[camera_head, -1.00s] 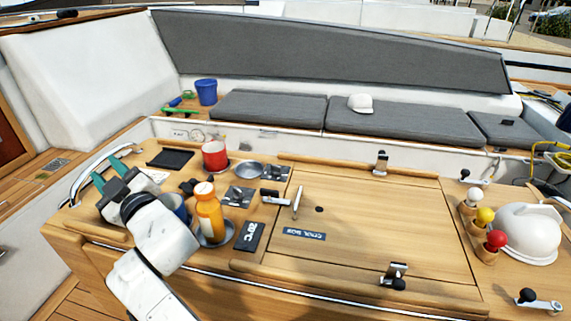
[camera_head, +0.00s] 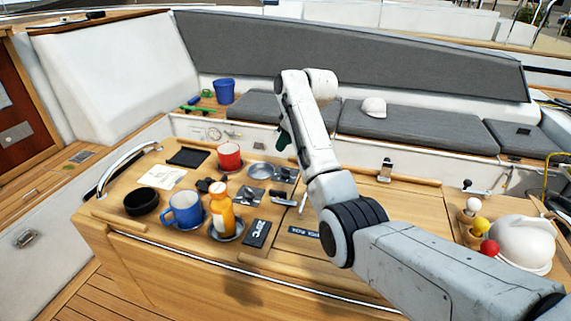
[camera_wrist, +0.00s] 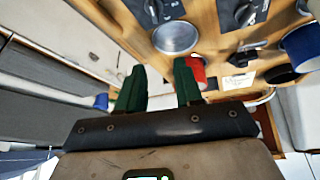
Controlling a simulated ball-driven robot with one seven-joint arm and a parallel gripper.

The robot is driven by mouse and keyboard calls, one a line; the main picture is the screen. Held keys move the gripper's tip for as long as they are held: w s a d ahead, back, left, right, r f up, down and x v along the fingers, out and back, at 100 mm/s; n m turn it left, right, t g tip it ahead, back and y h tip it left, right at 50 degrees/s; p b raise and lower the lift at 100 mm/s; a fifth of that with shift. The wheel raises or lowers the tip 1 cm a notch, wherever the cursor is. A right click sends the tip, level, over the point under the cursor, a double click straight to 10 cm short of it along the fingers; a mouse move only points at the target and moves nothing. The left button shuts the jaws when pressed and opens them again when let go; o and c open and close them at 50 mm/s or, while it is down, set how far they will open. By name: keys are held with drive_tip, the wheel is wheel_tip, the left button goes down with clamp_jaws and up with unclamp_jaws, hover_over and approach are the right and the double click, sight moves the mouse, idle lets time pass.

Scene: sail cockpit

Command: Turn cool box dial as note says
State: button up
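A dark panel with a knob (camera_head: 249,195) lies on the wooden top left of the cool box lid. A second dark panel with a knob (camera_head: 285,175) lies behind it; I cannot tell which is the cool box dial. Both kinds of panel also show at the top of the wrist view, one at the knob (camera_wrist: 241,12).
A red mug (camera_head: 229,157), a metal dish (camera_head: 260,171), a blue mug (camera_head: 183,211), an orange bottle (camera_head: 221,212) and a black bowl (camera_head: 141,201) crowd the table's left. The lid (camera_head: 400,215) is partly behind my arm.

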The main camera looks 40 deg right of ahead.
sight(287, 169)
drive_tip(key=s+d+g+y, duration=0.1)
drive_tip(key=s+d, duration=0.1)
drive_tip(key=s, duration=0.2)
drive_tip(key=p+x, duration=0.1)
drive_tip(key=x, duration=0.9)
drive_tip(key=shift+f, duration=0.2)
drive_tip(key=shift+c, duration=0.2)
clamp_jaws()
